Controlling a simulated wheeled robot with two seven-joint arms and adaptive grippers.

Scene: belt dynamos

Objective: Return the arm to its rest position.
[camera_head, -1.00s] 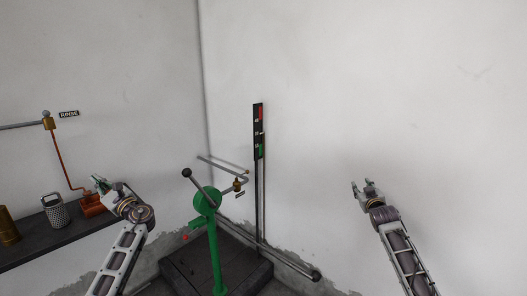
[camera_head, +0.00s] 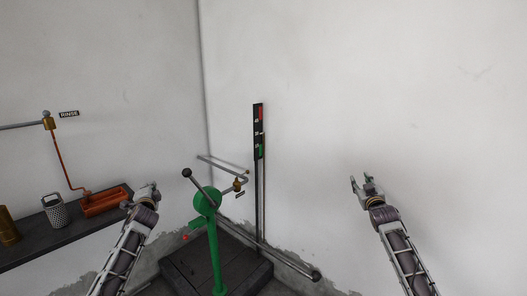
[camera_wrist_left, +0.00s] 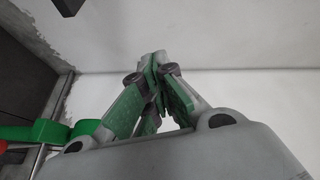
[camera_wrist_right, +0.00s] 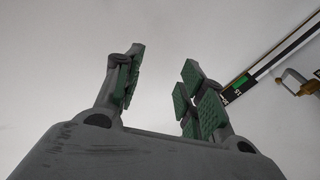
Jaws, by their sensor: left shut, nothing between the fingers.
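My left gripper (camera_head: 152,187) is raised in front of the right end of the dark shelf, left of the green stand. In the left wrist view its fingers (camera_wrist_left: 158,62) meet at the tips with nothing between them. My right gripper (camera_head: 362,180) is raised in front of the bare right wall. In the right wrist view its fingers (camera_wrist_right: 160,72) are spread wide and empty.
A dark shelf (camera_head: 62,238) on the left holds a brass cylinder (camera_head: 8,226), a perforated metal can (camera_head: 56,210) and an orange-red tray (camera_head: 104,201). A green stand with a lever (camera_head: 207,202) is between my arms. A black gauge (camera_head: 258,132) is behind it.

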